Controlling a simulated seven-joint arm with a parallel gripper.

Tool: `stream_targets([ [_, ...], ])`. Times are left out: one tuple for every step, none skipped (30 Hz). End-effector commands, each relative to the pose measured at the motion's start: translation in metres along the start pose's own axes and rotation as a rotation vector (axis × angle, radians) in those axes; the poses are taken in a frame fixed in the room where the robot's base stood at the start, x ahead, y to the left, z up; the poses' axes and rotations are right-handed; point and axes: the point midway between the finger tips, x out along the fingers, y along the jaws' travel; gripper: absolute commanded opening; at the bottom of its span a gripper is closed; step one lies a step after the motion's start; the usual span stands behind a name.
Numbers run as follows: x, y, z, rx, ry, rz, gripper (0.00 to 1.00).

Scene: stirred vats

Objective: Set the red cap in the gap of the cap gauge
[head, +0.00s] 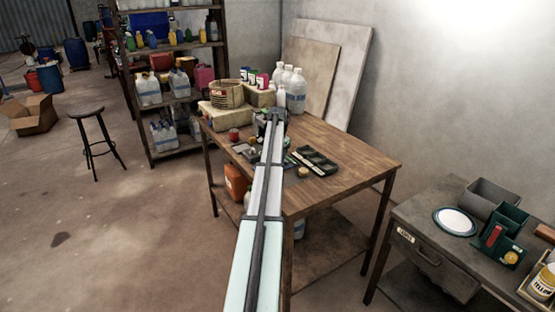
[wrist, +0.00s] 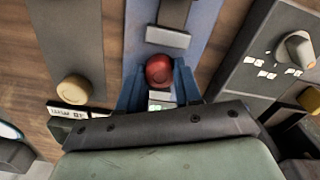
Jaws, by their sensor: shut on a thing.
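The red cap (wrist: 159,70) is in the wrist view, between the two dark blue fingers of my gripper (wrist: 159,84), which is shut on it. Below it, between the fingers, is a small pale block with a green patch. A blue strip (wrist: 205,25) with a grey block (wrist: 168,38) lies just beyond the cap and looks like the cap gauge. I cannot tell whether the cap touches it or hangs above it. In the head view my gripper (head: 270,115) is over the wooden table's far part, and my arm hides what is under it.
In the wrist view, a grey strip and a yellowish cap (wrist: 74,90) lie left, and a dark panel with a knob (wrist: 295,50) lies right. In the head view, a black tray (head: 314,161) and white bottles (head: 296,92) stand on the table (head: 355,155). Its right side is clear.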

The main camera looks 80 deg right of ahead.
Motion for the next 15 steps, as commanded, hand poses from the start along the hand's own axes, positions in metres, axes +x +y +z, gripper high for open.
stream_targets([
  [0.0008,0.0000,0.0001,0.000,0.000,0.000,0.06],
  [0.0015,0.0000,0.0001,0.000,0.000,0.000,0.06],
  [0.0026,0.0000,0.0001,0.000,0.000,0.000,0.06],
  [0.0034,0.0000,0.0001,0.000,0.000,0.000,0.06],
  [0.0029,0.0000,0.0000,0.000,0.000,0.000,0.37],
  [0.0028,0.0000,0.0000,0.000,0.000,0.000,0.41],
  [0.0028,0.0000,0.0000,0.000,0.000,0.000,0.43],
  [0.0027,0.0000,0.0000,0.000,0.000,0.000,0.46],
  [0.0027,0.0000,0.0000,0.000,0.000,0.000,0.50],
  [0.0027,0.0000,0.0000,0.000,0.000,0.000,0.53],
  [0.0027,0.0000,0.0000,0.000,0.000,0.000,0.56],
  [0.0027,0.0000,0.0000,0.000,0.000,0.000,0.59],
  [0.0026,0.0000,0.0000,0.000,0.000,0.000,0.59],
  [0.0026,0.0000,0.0000,0.000,0.000,0.000,0.59],
  [0.0026,0.0000,0.0000,0.000,0.000,0.000,0.59],
])
